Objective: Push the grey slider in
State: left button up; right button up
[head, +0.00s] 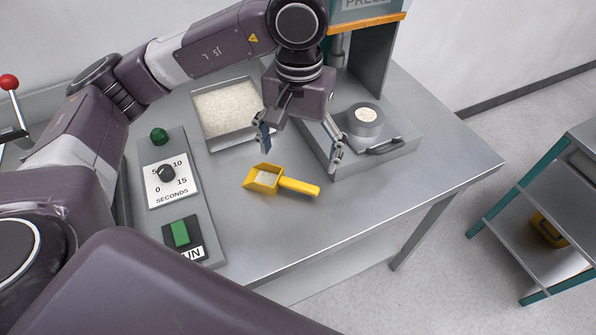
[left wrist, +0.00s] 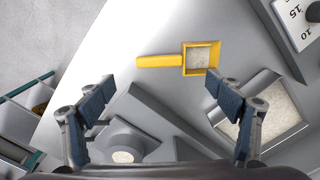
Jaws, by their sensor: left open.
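The grey slider (head: 352,135) is in the base of the press at the right of the table. It carries a round grey die (head: 366,122) with pale powder in its middle, and a dark bar handle (head: 383,147) is at its front. The die also shows in the left wrist view (left wrist: 122,138), low and left of centre. My left gripper (head: 300,150) is open and empty above the table, just left of the slider and apart from it. Its fingers (left wrist: 160,95) are spread wide in the left wrist view. My right gripper is not in view.
A yellow scoop (head: 266,179) holding powder lies on the table in front of my left gripper. A powder tray (head: 215,144) is behind it. A control panel (head: 190,215) with a dial is at left. A shelf cart (head: 515,225) stands at right. The table's front right is clear.

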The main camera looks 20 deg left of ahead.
aim_at(366, 125)
jog(key=k+l, duration=0.3)
jog(key=k, duration=0.15)
jog(key=k+l, duration=0.25)
jog(key=k, duration=0.25)
jog(key=k+l, duration=0.3)
jog(key=k, duration=0.15)
